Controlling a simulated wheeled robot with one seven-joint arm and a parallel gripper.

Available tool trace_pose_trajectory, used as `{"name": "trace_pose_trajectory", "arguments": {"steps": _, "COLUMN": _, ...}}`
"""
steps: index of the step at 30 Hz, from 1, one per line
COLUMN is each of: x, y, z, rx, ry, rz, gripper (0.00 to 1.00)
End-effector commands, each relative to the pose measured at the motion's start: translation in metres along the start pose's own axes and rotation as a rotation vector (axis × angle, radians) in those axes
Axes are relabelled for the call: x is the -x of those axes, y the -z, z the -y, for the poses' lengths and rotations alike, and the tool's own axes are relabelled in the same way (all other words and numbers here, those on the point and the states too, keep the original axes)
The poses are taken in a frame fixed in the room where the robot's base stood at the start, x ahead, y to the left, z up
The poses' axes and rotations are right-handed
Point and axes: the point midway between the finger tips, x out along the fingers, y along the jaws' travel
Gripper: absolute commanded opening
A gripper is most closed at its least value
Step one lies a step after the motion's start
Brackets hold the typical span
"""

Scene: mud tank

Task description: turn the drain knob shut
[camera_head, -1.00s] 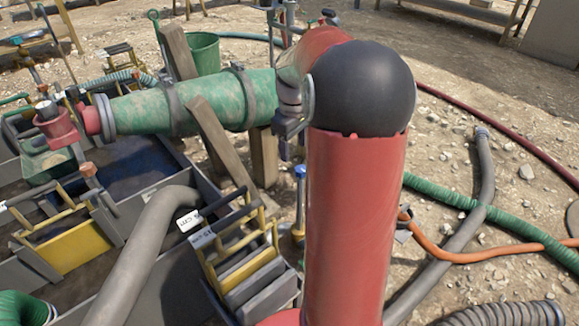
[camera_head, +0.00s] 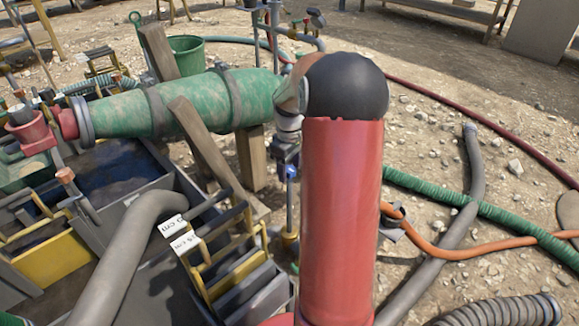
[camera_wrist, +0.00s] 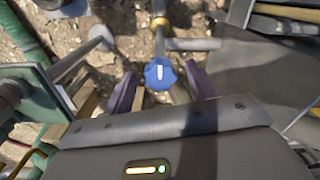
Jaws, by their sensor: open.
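A blue lobed knob (camera_wrist: 160,73) with a white pointer line shows in the wrist view, on a thin metal stem with a brass fitting. The line points towards the top of that picture. My gripper (camera_wrist: 161,82) is open, with one purple finger to the left of the knob and one to the right. A gap shows on both sides, so the fingers do not press on it. In the head view the blue knob (camera_head: 291,172) shows small, just under my wrist, and my fingers are too small to make out there.
A big green pipe (camera_head: 195,103) on wooden props lies left of my arm. Yellow-framed grey plates (camera_head: 245,290) and a grey hose (camera_head: 125,250) stand in the tank at lower left. Green hose (camera_head: 450,205) and orange hose (camera_head: 470,253) cross the stony ground at right.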

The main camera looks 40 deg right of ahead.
Motion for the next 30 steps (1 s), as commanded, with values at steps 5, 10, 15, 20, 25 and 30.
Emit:
{"name": "trace_pose_trajectory", "arguments": {"steps": 5, "x": 0.0003, "y": 0.0, "z": 0.0, "rx": 0.0, "ry": 0.0, "rz": 0.0, "gripper": 0.47}}
{"name": "trace_pose_trajectory", "arguments": {"steps": 10, "x": 0.0004, "y": 0.0001, "z": 0.0, "rx": -0.001, "ry": 0.0, "rz": 0.0, "gripper": 0.24}}
{"name": "trace_pose_trajectory", "arguments": {"steps": 15, "x": 0.0005, "y": 0.0001, "z": 0.0001, "rx": -0.001, "ry": 0.0, "rz": 0.0, "gripper": 0.12}}
{"name": "trace_pose_trajectory", "arguments": {"steps": 20, "x": 0.001, "y": 0.0001, "z": 0.0002, "rx": -0.02, "ry": 0.0, "rz": 0.0, "gripper": 0.13}}
{"name": "trace_pose_trajectory", "arguments": {"steps": 25, "x": 0.0017, "y": 0.0006, "z": 0.0007, "rx": -0.083, "ry": 0.001, "rz": 0.0, "gripper": 0.13}}
{"name": "trace_pose_trajectory", "arguments": {"steps": 30, "x": 0.0023, "y": 0.0006, "z": 0.0006, "rx": -0.2, "ry": 0.0, "rz": 0.001, "gripper": 0.13}}
